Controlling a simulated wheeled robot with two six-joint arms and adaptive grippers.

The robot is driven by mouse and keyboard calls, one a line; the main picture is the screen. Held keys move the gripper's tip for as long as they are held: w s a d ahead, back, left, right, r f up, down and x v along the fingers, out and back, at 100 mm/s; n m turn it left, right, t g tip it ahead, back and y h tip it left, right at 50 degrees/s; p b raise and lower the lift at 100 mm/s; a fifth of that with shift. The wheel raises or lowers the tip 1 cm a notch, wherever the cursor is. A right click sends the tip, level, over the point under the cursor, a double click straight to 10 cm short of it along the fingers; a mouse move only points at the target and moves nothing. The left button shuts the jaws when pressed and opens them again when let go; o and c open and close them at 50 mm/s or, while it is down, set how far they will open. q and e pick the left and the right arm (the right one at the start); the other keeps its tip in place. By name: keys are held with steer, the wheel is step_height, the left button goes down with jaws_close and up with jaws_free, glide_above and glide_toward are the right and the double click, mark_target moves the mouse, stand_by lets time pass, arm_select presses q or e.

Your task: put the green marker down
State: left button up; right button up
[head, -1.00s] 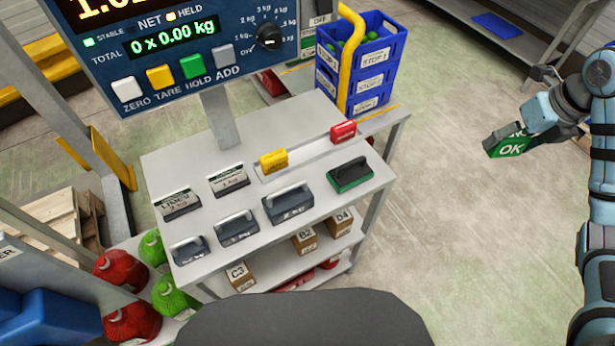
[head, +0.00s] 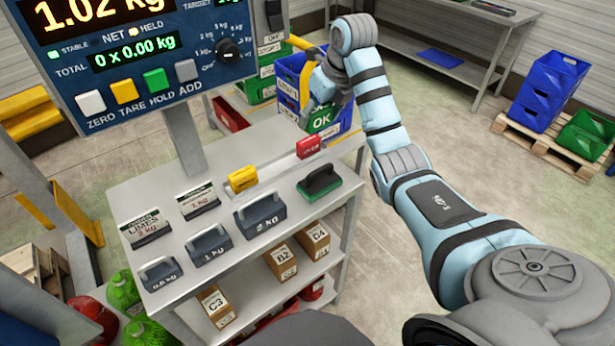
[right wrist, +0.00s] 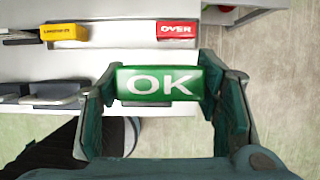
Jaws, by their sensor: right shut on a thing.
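A yellow marker (head: 243,178) and a red marker (head: 308,146) stand on the pale strip (head: 275,162) along the bench top. In the wrist view, the yellow one (right wrist: 64,32) and red one (right wrist: 176,28) lie beyond the green marker. My left gripper is out of view.
A black-and-green block (head: 319,182) and grey weights (head: 260,215) stand on the bench. The scale display (head: 140,50) rises at the left back. Stacked blue crates (head: 342,118) stand close behind my right gripper.

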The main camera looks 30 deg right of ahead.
glide_above(313, 168)
steer(key=s, duration=0.1)
step_height(313, 168, down, 8)
steer(key=f, duration=0.6)
steer(key=shift+s+f, duration=0.15)
steer(key=shift+s, duration=0.1)
steer(key=shift+f, duration=0.35)
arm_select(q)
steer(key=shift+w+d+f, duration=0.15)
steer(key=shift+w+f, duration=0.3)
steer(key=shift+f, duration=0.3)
arm_select(e)
steer(key=shift+w+f, duration=0.1)
steer(key=o, duration=0.7)
steer(key=shift+f, duration=0.15)
steer(key=o, duration=0.5)
steer(key=shift+c, duration=0.2)
